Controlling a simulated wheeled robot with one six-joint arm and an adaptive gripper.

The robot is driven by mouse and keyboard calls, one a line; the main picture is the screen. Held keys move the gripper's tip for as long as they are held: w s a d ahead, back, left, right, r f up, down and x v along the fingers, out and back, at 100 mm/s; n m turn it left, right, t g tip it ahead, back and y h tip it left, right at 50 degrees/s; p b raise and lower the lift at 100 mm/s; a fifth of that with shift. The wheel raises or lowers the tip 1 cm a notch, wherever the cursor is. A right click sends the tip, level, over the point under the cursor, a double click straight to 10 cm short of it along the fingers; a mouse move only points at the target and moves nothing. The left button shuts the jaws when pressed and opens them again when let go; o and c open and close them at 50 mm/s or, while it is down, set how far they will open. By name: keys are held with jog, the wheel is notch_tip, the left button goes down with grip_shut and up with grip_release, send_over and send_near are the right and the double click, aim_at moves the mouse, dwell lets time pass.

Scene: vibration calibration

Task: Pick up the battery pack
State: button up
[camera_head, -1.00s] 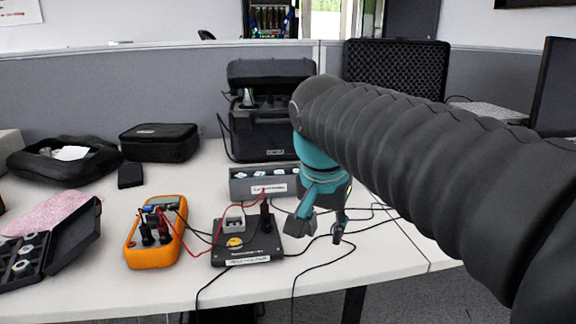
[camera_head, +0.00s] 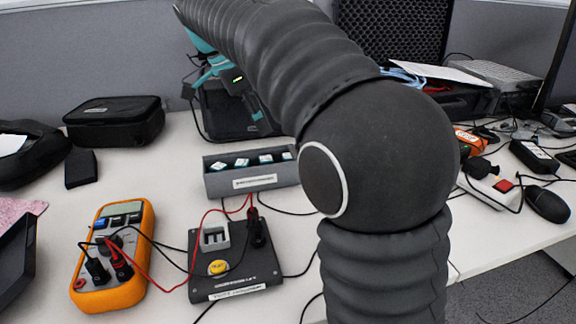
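No object is clearly marked as the battery pack. A small plain black block (camera_head: 80,168) lies on the table at the left, in front of a zipped black pouch, and I cannot tell whether it is the pack. My teal gripper (camera_head: 222,104) is at the back, in front of the black equipment case (camera_head: 215,125). Its fingers are spread apart with nothing visible between them. My dark arm covers part of the gripper and much of the table's middle and right.
An orange multimeter (camera_head: 115,255) is wired to a black test box (camera_head: 235,262) at the front. A grey tray (camera_head: 250,183) with several white-topped pieces sits behind. The zipped pouch (camera_head: 115,122) stands back left. A mouse (camera_head: 547,204) and cables crowd the right.

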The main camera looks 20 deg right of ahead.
jog(key=x, duration=0.4)
jog(key=shift+d+b+x, duration=0.2)
jog(key=shift+b+x, duration=0.3)
jog(key=shift+x, duration=2.35)
jog(key=shift+s, duration=0.15)
grip_shut()
